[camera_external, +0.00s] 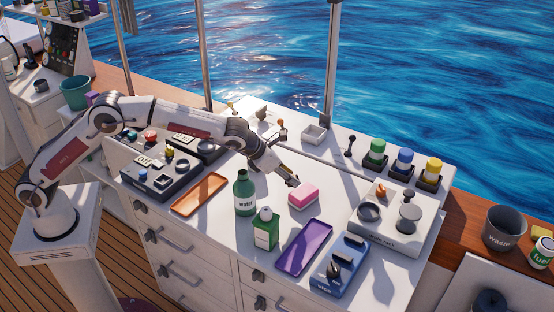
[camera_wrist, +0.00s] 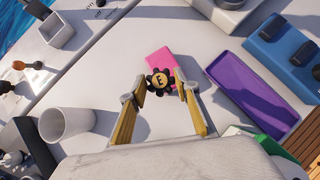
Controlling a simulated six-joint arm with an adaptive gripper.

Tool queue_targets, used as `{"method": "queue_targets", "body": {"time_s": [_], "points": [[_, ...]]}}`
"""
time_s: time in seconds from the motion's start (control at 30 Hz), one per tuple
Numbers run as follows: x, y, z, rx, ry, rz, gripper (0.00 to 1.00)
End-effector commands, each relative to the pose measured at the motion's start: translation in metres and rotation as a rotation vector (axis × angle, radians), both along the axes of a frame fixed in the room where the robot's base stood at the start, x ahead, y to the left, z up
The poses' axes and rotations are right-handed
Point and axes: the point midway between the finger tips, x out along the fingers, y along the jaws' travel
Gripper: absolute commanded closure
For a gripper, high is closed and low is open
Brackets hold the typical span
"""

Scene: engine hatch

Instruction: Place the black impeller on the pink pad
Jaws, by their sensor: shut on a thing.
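The black impeller (camera_wrist: 159,80), a small toothed wheel with a tan face, sits between the fingertips of my gripper (camera_wrist: 160,88) in the wrist view. My gripper is shut on it. The pink pad (camera_wrist: 160,58) shows just beyond the impeller, which overlaps its near edge in this view. In the external view the pink pad (camera_external: 303,198) lies on the white counter, and my gripper (camera_external: 291,181) is just above and left of its back edge. The height of the impeller over the pad is hard to tell.
A purple tray (camera_external: 304,249) lies in front, beside a blue device (camera_external: 340,265). A white cup (camera_wrist: 66,123) stands left in the wrist view.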

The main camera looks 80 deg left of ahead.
Motion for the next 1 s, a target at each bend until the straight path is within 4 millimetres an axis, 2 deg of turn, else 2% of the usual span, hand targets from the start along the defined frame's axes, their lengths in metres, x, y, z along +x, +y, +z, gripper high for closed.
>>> {"method": "queue_targets", "body": {"time_s": [0.27,0.6,1.0], "points": [[0.000,0.000,-0.004,0.000,0.000,0.000,0.90],[0.000,0.000,-0.035,0.000,0.000,0.000,0.90],[0.000,0.000,-0.038,0.000,0.000,0.000,0.90]]}}
